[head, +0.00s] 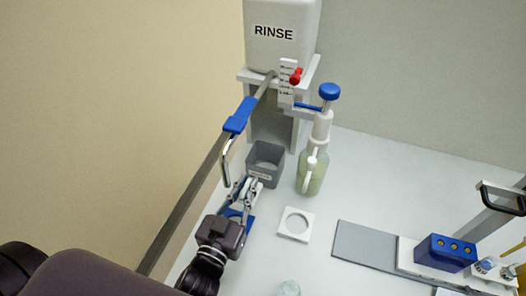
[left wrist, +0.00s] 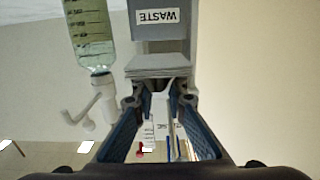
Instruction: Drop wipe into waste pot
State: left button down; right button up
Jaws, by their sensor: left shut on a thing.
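My left gripper (head: 246,190) is beside the near side of the grey waste pot (head: 262,178), close to its front wall. In the left wrist view its fingers (left wrist: 160,88) are closed on a pale, folded, layered wipe (left wrist: 158,62). The waste pot, with its WASTE label, also shows just beyond the wipe in the left wrist view (left wrist: 196,32). The wipe is outside the pot. In the head view the wipe is small and largely hidden by the fingers. My right gripper is not in view.
A pump bottle (head: 313,172) with pale green liquid stands right of the pot. The RINSE tank (head: 282,45) sits on a stand behind, with a blue-handled bar (head: 238,117). A white ring holder (head: 285,234) and blue block (head: 445,252) are to the right.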

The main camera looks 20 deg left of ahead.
pick_arm(q)
jog(key=w, duration=1.2)
jog(key=shift+d+f+b, duration=0.15)
jog(key=shift+d+b, duration=0.05)
jog(key=shift+b, duration=0.1)
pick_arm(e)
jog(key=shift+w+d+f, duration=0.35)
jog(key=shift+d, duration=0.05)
pick_arm(q)
jog(key=shift+s, duration=0.1)
jog(key=shift+f+b, duration=0.35)
jog(key=shift+f, duration=0.15)
jog(key=c, duration=1.9)
grip_release()
jog(key=shift+r, duration=0.1)
jog(key=shift+c, duration=0.2)
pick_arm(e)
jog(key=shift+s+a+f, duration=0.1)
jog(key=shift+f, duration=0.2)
